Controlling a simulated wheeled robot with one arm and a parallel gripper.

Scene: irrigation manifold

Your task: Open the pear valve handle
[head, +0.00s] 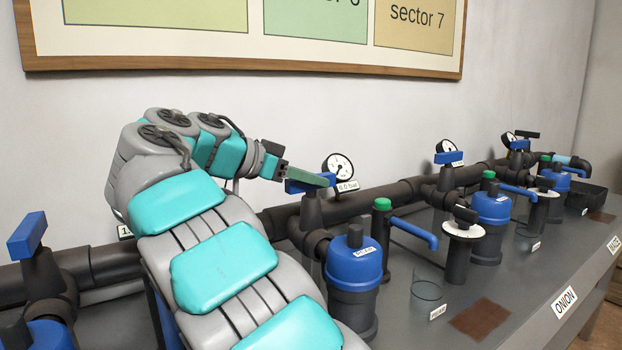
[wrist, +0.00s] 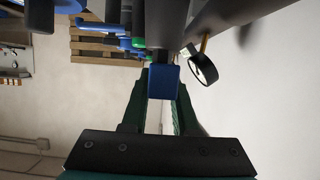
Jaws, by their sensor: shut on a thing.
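A blue valve handle (head: 297,187) sits on top of a dark valve on the pipe, in the middle of the head view. In the wrist view the blue handle (wrist: 163,82) stands between my two dark green fingers. My gripper (head: 318,179) is shut on this handle; it also shows in the wrist view (wrist: 163,92). The fingers hide part of the handle in the head view. I cannot read a pear label on this valve. A round gauge (head: 340,167) beside it has a tag reading 0.0 bar.
Other blue handles stand at the left (head: 27,236) and right (head: 448,157). Below the held valve is a blue-capped filter (head: 354,262), with a blue spout (head: 414,233) and a clear cup (head: 427,290) to its right. An ONION label (head: 564,301) is on the bench edge.

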